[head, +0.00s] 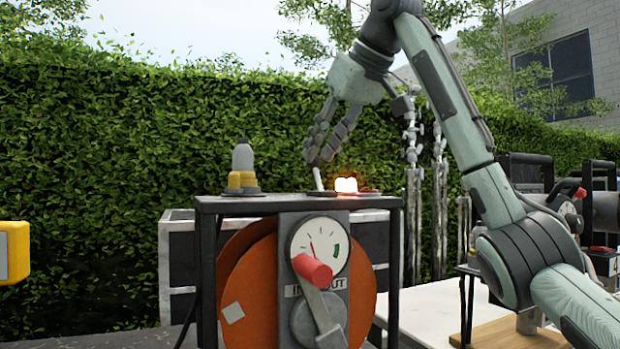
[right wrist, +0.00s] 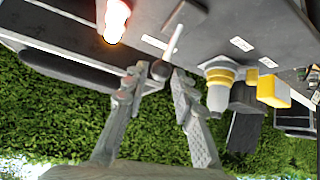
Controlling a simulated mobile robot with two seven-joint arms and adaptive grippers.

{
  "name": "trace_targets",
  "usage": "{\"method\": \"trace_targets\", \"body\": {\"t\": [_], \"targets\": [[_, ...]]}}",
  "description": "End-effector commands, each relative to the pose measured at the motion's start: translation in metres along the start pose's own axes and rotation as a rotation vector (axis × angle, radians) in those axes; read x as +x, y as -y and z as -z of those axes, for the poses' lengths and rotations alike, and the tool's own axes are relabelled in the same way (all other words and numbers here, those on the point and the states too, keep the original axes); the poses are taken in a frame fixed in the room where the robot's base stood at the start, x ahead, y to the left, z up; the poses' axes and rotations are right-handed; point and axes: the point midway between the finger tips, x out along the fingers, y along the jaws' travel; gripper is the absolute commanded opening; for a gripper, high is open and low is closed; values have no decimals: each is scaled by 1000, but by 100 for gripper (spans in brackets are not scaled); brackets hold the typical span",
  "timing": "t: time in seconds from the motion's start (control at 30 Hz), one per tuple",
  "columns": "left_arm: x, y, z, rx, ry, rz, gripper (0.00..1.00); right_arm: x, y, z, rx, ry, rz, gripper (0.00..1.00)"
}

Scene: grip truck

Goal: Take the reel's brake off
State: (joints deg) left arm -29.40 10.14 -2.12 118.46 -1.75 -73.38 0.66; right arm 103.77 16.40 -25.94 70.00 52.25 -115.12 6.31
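The orange reel (head: 250,290) sits in a black frame with a flat top. A gauge (head: 320,245) and a red-handled crank (head: 312,268) are on its front, above an IN/OUT label that is partly covered. A thin white lever (head: 317,178) stands on the top; its dark round knob (right wrist: 160,70) shows in the right wrist view. My right gripper (head: 318,160) points down at the lever from above. In the wrist view its open fingertips (right wrist: 158,78) lie either side of the knob; contact is unclear. My left gripper is out of view.
A glowing orange lamp (head: 346,185) stands close to the right of the lever. A grey-topped yellow fitting (head: 242,168) stands on the left of the frame top. A yellow box (head: 14,252) is at the far left. Metal stands and a hedge are behind.

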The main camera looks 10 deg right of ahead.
Motion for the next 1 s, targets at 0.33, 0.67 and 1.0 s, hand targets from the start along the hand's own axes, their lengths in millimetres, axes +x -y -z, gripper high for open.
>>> {"method": "trace_targets", "body": {"t": [0.33,0.67,1.0], "targets": [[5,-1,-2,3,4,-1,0,47,1,-1,1,3,4,26],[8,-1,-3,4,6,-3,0,77,1,0,0,-1,3,26],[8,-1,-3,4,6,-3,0,78,1,0,0,-2,4,14]]}}
